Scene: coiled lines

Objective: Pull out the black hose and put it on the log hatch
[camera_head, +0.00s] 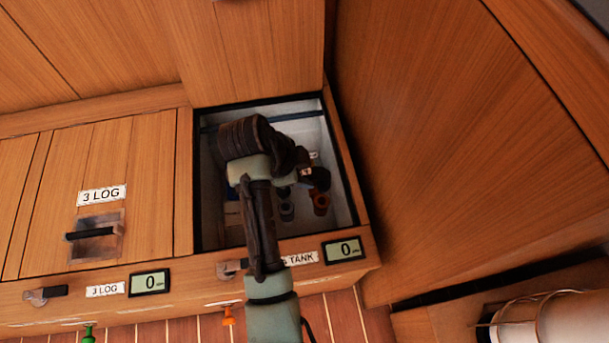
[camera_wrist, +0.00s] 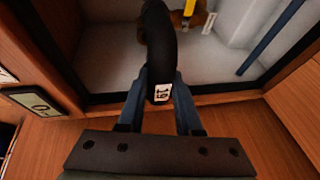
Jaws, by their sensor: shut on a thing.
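The black hose (camera_wrist: 157,45) is a thick curved tube with a white label reading about "19". My gripper (camera_wrist: 161,78) is shut on it, one finger on each side near the label. In the head view my arm reaches over the open tank compartment, and the black hose (camera_head: 318,179) shows just right of my wrist. The fingers are mostly hidden there. The log hatch (camera_head: 148,190) is the closed wooden lid at left, labelled "3 LOG", with a recessed black handle. Its top is bare.
The open compartment (camera_head: 345,203) has pale walls and a dark rim. Inside it are an orange fitting (camera_head: 320,203) and grey fittings (camera_head: 286,210); a yellow part (camera_wrist: 189,8) shows in the wrist view. A tall wooden panel (camera_head: 450,150) stands close on the right.

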